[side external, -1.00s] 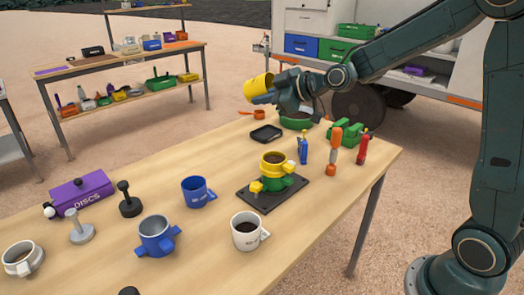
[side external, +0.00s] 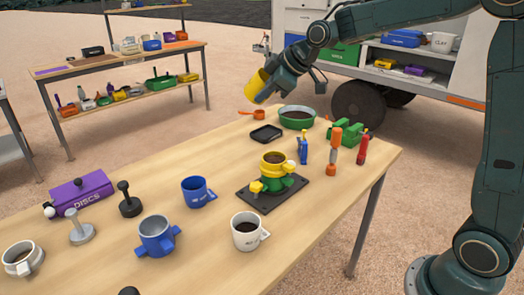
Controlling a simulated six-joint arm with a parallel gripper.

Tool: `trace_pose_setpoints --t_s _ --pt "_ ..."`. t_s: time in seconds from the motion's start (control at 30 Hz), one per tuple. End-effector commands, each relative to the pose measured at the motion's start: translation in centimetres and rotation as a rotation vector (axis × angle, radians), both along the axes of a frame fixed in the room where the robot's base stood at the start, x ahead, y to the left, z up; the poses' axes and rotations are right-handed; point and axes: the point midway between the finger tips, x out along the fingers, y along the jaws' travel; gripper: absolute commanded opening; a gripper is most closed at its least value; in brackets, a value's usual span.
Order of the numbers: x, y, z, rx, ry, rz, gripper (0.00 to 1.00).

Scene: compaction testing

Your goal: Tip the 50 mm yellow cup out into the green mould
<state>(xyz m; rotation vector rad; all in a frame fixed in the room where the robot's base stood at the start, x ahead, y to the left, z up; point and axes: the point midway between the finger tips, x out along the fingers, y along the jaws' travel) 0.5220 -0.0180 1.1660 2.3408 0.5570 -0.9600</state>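The yellow cup (side external: 256,85) is held in the air above the far end of the table. It is tilted, and its contents cannot be seen. My gripper (side external: 270,88) is shut on it from the right. The green mould (side external: 276,184) stands on a black base plate (side external: 258,199) near the middle of the table. A yellow collar (side external: 274,168) sits on top of the mould, with dark soil visible inside. The cup is behind and above the mould, well apart from it.
A green bowl of dark soil (side external: 297,115) and a black tray (side external: 265,133) lie behind the mould. Blue (side external: 303,148), orange (side external: 334,150) and red (side external: 363,147) upright tools stand to its right. A blue cup (side external: 197,192) and white cup (side external: 247,232) are nearby.

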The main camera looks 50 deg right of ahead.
Motion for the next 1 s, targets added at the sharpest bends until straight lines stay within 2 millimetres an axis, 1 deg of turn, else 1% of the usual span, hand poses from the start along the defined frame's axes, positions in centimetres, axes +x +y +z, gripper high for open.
trace_pose_setpoints --t_s 1.0 --pt "-0.71 -0.22 0.69 -0.147 0.452 0.002 0.0"
